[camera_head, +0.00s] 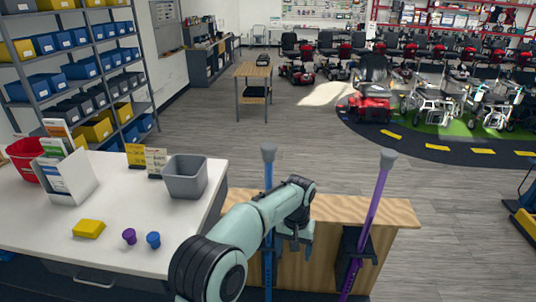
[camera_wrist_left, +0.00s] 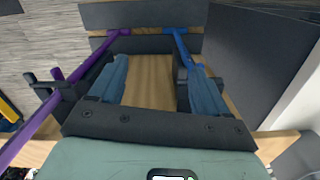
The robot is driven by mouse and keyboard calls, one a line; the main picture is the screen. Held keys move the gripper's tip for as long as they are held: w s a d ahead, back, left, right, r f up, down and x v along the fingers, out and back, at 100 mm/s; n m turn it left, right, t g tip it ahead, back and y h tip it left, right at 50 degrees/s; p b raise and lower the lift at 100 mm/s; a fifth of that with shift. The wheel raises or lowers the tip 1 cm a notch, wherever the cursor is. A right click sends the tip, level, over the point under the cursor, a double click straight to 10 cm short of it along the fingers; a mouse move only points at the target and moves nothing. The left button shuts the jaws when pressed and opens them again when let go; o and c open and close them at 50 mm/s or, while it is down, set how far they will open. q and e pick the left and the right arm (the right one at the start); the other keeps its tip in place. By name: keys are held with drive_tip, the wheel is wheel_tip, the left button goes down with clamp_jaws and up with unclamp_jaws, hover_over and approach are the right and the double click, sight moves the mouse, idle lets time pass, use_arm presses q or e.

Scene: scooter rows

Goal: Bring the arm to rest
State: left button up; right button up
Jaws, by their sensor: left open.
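My left arm reaches from the bottom of the head view over a wooden stand (camera_head: 335,210). My left gripper (camera_head: 294,238) hangs at the stand's front, just right of the blue pole. In the left wrist view its fingers (camera_wrist_left: 160,88) are spread, with only bare wood visible between them. The blue pole (camera_head: 268,172) and a purple pole (camera_head: 374,200) stand upright in the stand, each with a grey knob on top. In the wrist view the blue pole (camera_wrist_left: 178,46) runs close to the right finger; whether they touch is unclear. My right gripper is not in view.
A white counter (camera_head: 110,215) at left bears a grey bin (camera_head: 185,178), a yellow block (camera_head: 88,228), small purple (camera_head: 129,236) and blue (camera_head: 153,239) pieces, and a white leaflet holder (camera_head: 70,178). Shelves (camera_head: 90,70) stand behind. Open floor lies beyond, before several scooters.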

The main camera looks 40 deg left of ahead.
use_arm(q)
drive_tip(key=shift+d+f, duration=0.15)
drive_tip(key=shift+f, duration=0.95)
drive_tip(key=shift+d+f, duration=0.15)
drive_tip(key=shift+f, duration=0.9)
drive_tip(key=s+d+f+h, duration=0.15)
drive_tip(key=s+f, duration=0.25)
drive_tip(key=f, duration=0.5)
drive_tip(key=s+d+f, duration=0.2)
drive_tip(key=s+f, duration=0.1)
drive_tip(key=f, duration=0.5)
drive_tip(key=s+d+f+h, duration=0.15)
drive_tip(key=s+f, duration=0.25)
drive_tip(key=f, duration=0.5)
drive_tip(key=s+d+f, duration=0.3)
drive_tip(key=s, duration=0.6)
drive_tip(key=s+d+f, duration=0.4)
drive_tip(key=s, duration=0.4)
drive_tip(key=shift+s+d+n+h, duration=0.25)
drive_tip(key=shift+s+n+h, duration=0.05)
drive_tip(key=shift+s, duration=0.05)
